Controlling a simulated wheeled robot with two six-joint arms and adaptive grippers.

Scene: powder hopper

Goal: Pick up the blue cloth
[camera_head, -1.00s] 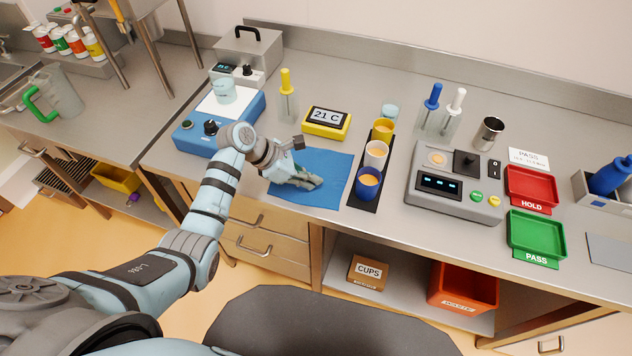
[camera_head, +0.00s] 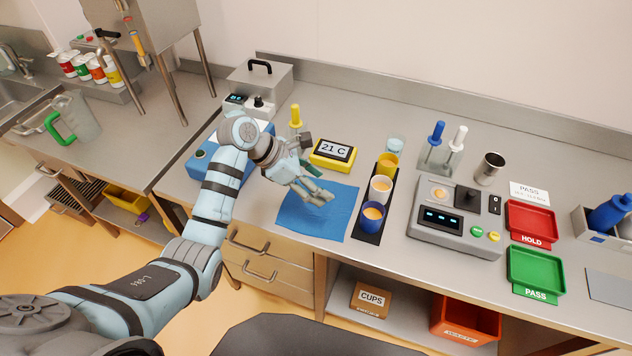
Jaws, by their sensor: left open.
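The blue cloth (camera_head: 318,222) lies flat on the steel counter, left of the black strip with the cups. My left gripper (camera_head: 322,198) is open and empty, over the far left part of the cloth and apparently a little above it. The gripper and wrist hide part of the cloth's far left corner. My right gripper is not in view.
A black strip (camera_head: 368,224) with blue, white and yellow cups stands right of the cloth. A yellow thermometer (camera_head: 333,153) showing 21 C is behind it. A blue device (camera_head: 204,163) stands behind my left arm. The counter's front edge is close to the cloth.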

